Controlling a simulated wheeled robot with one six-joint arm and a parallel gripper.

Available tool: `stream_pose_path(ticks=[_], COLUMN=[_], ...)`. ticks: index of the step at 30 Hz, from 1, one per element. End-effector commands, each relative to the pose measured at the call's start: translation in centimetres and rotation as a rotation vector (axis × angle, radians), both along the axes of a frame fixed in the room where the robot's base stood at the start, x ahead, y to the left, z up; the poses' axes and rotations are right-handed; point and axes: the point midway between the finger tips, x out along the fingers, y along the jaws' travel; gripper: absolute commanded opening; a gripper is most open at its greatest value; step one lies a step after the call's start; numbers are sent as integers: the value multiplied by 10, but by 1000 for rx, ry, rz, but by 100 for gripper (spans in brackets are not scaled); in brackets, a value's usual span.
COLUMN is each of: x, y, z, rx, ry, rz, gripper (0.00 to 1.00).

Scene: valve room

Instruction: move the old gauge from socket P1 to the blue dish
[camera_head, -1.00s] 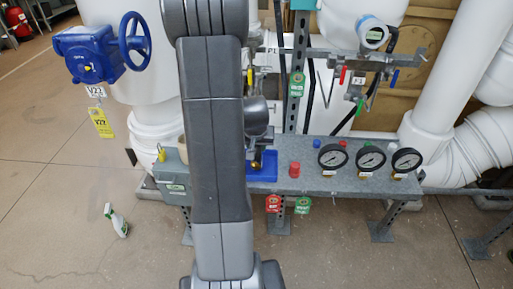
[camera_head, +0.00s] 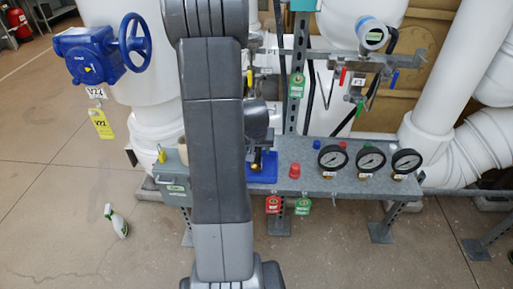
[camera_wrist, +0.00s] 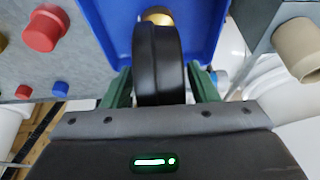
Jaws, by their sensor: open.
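The old gauge shows edge-on in the wrist view as a black round body (camera_wrist: 158,65) with a brass end (camera_wrist: 157,16). It is over or in the blue dish (camera_wrist: 108,25); whether it rests on the dish floor is unclear. My gripper (camera_wrist: 158,90) has its green fingers on either side of the gauge, open. In the head view the blue dish (camera_head: 266,175) lies on the grey bench, partly hidden by my arm. The gauge and fingertips are mostly hidden there.
Three white-faced gauges (camera_head: 370,158) stand on the bench (camera_head: 330,183), right of the dish. A red cap (camera_head: 294,170) is near the dish; it also shows in the wrist view (camera_wrist: 45,28). A grey box (camera_head: 172,170) stands at left. Pipes and a small-valve manifold are behind.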

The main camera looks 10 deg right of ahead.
Motion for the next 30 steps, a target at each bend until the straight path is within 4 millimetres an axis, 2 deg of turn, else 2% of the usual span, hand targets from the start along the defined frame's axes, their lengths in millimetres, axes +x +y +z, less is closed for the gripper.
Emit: stream_pose_path(ticks=[18,24,30], x=[-36,-42,-43], y=[11,12,13], z=[93,107,109], rx=[0,0,0], ry=[-5,-3,0], rz=[-1,0,0], gripper=[54,54,54])
